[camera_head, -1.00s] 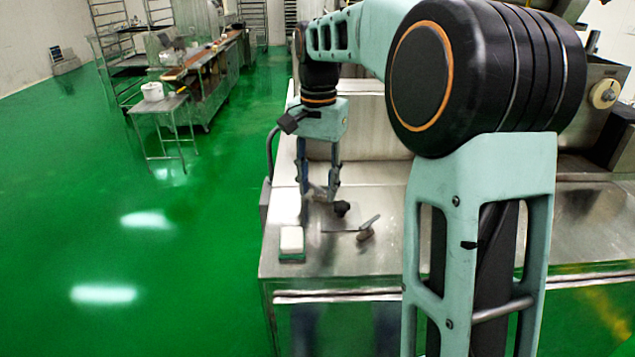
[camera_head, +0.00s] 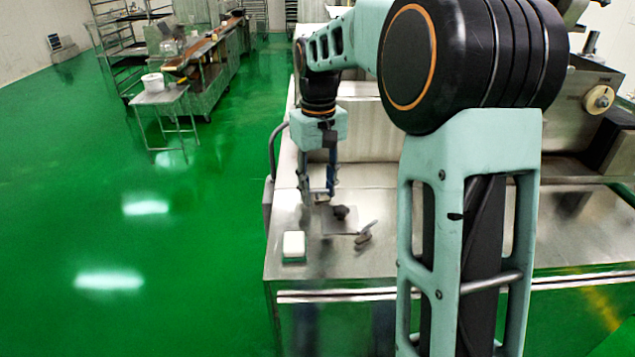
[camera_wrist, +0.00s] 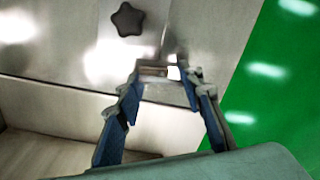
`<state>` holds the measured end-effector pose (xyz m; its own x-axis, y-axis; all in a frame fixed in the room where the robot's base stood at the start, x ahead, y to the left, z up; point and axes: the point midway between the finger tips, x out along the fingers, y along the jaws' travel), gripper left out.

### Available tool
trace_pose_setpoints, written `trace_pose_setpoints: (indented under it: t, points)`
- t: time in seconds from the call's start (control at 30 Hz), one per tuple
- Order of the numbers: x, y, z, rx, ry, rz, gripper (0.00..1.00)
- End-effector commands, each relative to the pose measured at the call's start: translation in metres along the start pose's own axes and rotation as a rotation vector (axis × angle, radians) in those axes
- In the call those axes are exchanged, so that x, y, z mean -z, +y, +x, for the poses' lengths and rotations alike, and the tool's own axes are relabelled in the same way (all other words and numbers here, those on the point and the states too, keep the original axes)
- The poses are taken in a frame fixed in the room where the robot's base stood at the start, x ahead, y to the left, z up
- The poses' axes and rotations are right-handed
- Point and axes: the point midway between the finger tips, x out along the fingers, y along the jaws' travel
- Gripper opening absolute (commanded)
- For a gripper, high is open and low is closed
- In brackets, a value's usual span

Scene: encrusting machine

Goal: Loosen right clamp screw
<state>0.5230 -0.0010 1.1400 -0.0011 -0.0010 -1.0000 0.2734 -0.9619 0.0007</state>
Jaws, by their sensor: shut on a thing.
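My gripper (camera_head: 319,196) points down over the left part of the steel machine top. Its fingers are shut on a small metal piece (camera_wrist: 153,71), which shows between the fingertips in the wrist view. I cannot tell for certain whether this piece is the right clamp screw; its lower part is hidden. A black star-shaped knob (camera_head: 341,212) is just right of my fingertips in the head view, apart from them. It also shows at the top of the wrist view (camera_wrist: 127,19). The knob sits by a flat metal plate (camera_head: 335,226).
A white block (camera_head: 293,244) lies near the front left corner of the steel top (camera_head: 330,263). A grey lever-like part (camera_head: 365,236) stands right of the plate. The top's left edge drops to green floor. A small table with a white bucket (camera_head: 153,82) is far off.

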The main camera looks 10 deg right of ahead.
Motion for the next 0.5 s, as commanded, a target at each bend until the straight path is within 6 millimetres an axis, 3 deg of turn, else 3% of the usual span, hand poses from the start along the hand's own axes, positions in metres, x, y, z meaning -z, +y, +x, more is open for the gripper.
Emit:
trace_pose_setpoints:
  t: [0.5]
  points:
    - [0.0, 0.0046, 0.0, -0.006, -0.005, -0.436, 0.1]
